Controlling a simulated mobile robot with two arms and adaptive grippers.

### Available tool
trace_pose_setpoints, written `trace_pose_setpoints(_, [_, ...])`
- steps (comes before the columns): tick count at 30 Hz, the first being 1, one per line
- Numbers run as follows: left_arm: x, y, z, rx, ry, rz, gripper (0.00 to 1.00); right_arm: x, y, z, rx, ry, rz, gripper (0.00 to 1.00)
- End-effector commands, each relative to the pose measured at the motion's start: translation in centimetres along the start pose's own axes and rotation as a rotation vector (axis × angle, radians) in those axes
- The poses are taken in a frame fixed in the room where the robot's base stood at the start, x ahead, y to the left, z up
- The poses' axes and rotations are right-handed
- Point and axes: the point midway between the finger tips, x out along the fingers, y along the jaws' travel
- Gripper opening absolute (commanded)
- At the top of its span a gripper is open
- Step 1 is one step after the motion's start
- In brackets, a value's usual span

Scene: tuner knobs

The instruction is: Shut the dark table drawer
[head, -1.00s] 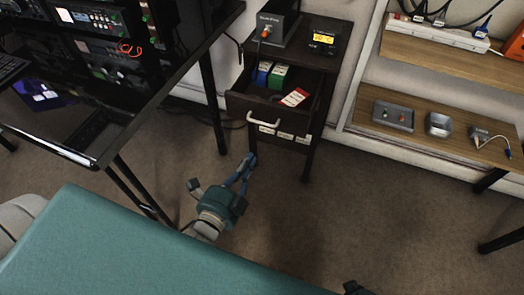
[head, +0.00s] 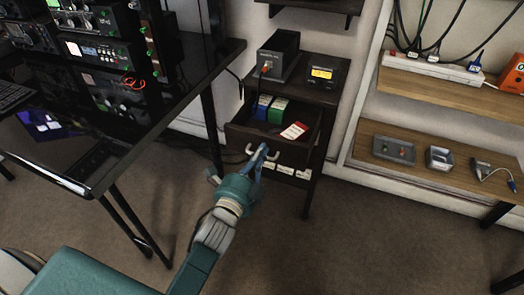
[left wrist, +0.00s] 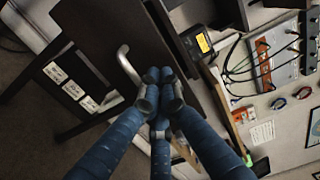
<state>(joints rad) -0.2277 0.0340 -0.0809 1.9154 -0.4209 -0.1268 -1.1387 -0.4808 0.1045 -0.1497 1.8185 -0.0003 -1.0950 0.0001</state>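The dark drawer (head: 290,150) of the small dark side table (head: 330,95) stands open, pulled toward me. It holds a blue box (head: 262,107), a green box (head: 278,111) and a red-and-white tag (head: 294,131). My left gripper (head: 262,150) is at the drawer front, over the light curved handle (head: 249,150). In the left wrist view the blue fingers (left wrist: 160,78) are drawn together at their tips, with the handle (left wrist: 127,65) right beside them. I cannot tell whether they touch the front. My right gripper is out of view.
A black table (head: 110,160) with electronics racks stands on the left, its leg close to the drawer. A wooden shelf (head: 440,165) with small devices is on the right. A dark box (head: 277,55) and yellow-lit display (head: 321,73) sit on the side table.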

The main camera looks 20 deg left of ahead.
Motion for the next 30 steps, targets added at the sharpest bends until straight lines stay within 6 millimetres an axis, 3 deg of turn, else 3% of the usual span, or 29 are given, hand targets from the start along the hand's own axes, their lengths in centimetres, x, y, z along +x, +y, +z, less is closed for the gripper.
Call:
trace_pose_setpoints(20, [1.7, -0.1, 0.0, 0.0, 0.0, -0.002, 0.0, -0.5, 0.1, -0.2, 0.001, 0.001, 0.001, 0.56])
trace_pose_setpoints(26, [4.4, -0.2, 0.0, 0.0, 0.0, -0.004, 0.0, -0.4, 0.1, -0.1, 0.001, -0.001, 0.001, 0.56])
trace_pose_setpoints(30, [7.7, -0.1, 0.0, 0.0, -0.001, -0.004, 0.0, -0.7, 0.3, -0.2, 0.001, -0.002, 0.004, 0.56])
